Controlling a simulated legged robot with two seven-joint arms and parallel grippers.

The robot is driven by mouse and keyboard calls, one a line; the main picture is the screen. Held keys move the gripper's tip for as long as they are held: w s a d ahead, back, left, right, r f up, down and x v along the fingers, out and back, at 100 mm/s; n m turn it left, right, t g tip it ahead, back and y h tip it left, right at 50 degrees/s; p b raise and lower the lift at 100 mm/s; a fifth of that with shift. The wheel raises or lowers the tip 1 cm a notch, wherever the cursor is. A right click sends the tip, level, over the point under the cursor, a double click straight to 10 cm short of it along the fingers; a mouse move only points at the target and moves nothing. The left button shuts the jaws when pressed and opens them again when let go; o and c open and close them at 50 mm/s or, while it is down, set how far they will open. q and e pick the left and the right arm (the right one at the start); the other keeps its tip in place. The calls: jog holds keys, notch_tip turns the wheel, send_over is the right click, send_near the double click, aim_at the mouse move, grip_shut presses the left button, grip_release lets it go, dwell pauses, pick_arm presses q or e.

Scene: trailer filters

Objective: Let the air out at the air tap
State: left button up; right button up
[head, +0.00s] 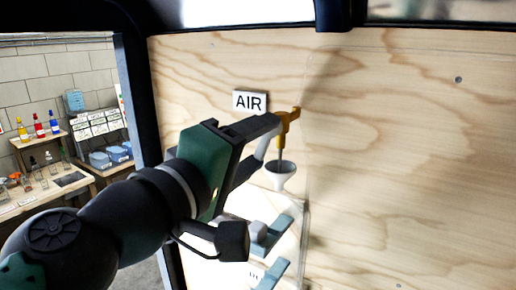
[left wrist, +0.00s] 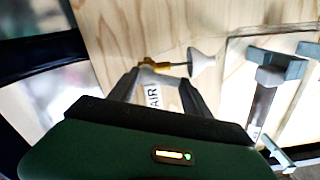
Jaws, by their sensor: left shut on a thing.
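The brass air tap (head: 285,125) sticks out from the plywood wall beside the white AIR sign (head: 250,101). A white funnel (head: 281,176) is below its thin spout. My left gripper (head: 272,128) reaches in from the left and is shut on the tap; its fingers partly hide the tap's handle. In the left wrist view the tap (left wrist: 161,66) is at the tips of my left gripper (left wrist: 163,82), with the funnel (left wrist: 202,63) to the right and the AIR sign (left wrist: 154,97) between the fingers. My right gripper is in neither view.
Below the funnel, grey-blue brackets (head: 270,234) stick out from a pale panel on the wall. The plywood wall (head: 420,160) to the right is bare. A dark frame post edges the wall at left, with a workbench (head: 40,194) with bottles and bins beyond.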

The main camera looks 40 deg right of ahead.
pick_arm(q)
jog(key=shift+n, duration=1)
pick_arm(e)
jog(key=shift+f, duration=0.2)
pick_arm(q)
jog(key=shift+f, duration=0.1)
jog(key=o, duration=1)
jog(key=shift+o, duration=1.4)
jog(key=shift+a, duration=0.15)
jog(key=shift+o, duration=0.4)
jog(key=shift+w+a, duration=0.1)
jog(key=shift+a, duration=0.15)
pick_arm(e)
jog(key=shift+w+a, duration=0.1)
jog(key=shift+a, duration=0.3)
pick_arm(q)
jog(key=shift+d, duration=0.1)
